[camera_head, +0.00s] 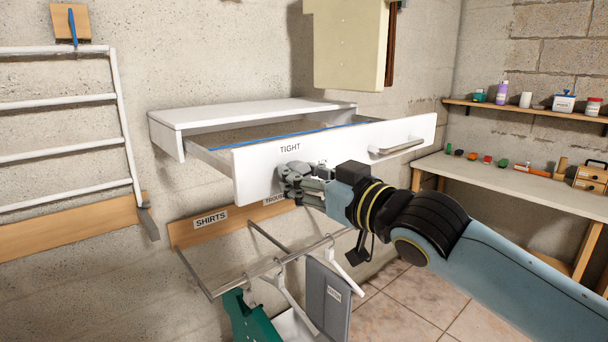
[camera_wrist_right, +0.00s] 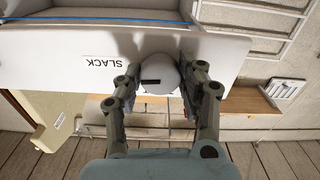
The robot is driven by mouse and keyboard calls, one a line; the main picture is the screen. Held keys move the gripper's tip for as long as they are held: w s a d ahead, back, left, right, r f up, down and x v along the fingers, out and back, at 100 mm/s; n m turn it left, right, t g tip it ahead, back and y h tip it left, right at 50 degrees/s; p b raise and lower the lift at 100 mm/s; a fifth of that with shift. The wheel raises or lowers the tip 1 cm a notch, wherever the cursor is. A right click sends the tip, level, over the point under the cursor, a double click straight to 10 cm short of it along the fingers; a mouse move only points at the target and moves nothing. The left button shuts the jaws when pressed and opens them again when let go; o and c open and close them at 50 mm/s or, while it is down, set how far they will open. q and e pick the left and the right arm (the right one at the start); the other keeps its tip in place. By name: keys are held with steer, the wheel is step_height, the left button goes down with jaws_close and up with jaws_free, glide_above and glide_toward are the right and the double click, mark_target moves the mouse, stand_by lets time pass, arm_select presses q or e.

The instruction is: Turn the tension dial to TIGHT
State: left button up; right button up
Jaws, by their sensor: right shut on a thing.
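The word TIGHT (camera_head: 290,148) is printed on that front in the head view. The word SLACK (camera_wrist_right: 103,62) shows upside down, left of the dial in the wrist view. My right gripper (camera_head: 289,184) is at the drawer front below TIGHT, shut on the dial with a finger on either side. In the head view the gripper hides the dial. My left gripper is not in view.
A grey bar handle (camera_head: 396,147) is on the drawer front, right of my gripper. Below hangs a rail (camera_head: 265,268) with hangers and clothes. A beige cabinet (camera_head: 345,45) is above. A workbench (camera_head: 530,185) and a shelf (camera_head: 540,110) with small items stand at the right.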

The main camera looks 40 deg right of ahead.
steer(key=shift+n, duration=8.3)
steer(key=shift+f, duration=0.1)
steer(key=o, duration=1.2)
steer(key=s, duration=0.8)
steer(key=s+d, duration=0.1)
steer(key=s, duration=0.3)
